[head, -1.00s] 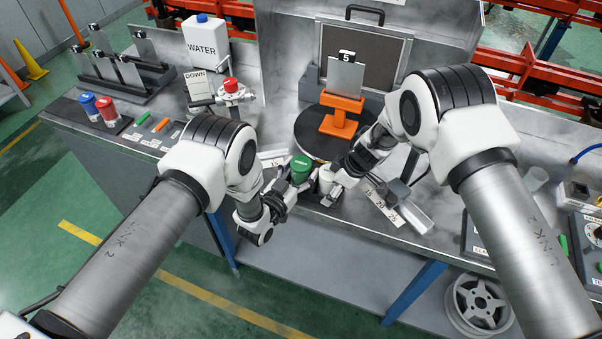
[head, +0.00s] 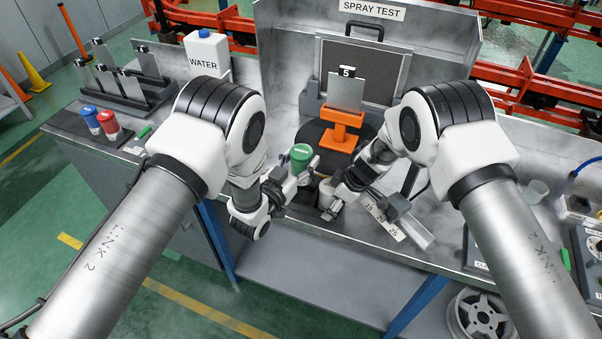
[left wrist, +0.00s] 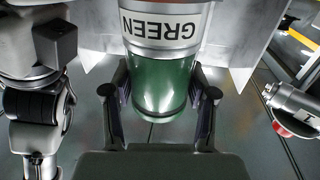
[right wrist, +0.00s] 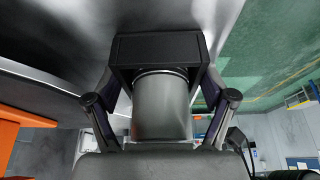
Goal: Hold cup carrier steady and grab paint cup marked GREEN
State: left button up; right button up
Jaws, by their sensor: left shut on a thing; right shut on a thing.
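The paint cup marked GREEN (head: 302,155) has a green lid in the head view. In the left wrist view its label (left wrist: 165,25) reads upside down above a green body. My left gripper (head: 296,174) is shut on this cup and holds it above and apart from the black cup carrier (head: 303,209). My right gripper (head: 329,194) is shut on a plain grey cylinder (right wrist: 161,105) at the carrier. In the right wrist view, the carrier's black frame (right wrist: 160,47) sits right against this cylinder. How the two join is hidden.
An orange stand (head: 341,133) with a grey panel marked 5 rests on the dark turntable behind the grippers. A numbered strip (head: 383,219) and a clear channel lie to the right. Blue and red cups (head: 108,122) stand at far left. The bench's front edge is close.

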pick_arm(q)
jog(key=shift+r, duration=0.3)
pick_arm(e)
jog(key=o, duration=1.1)
jog(key=shift+c, duration=0.2)
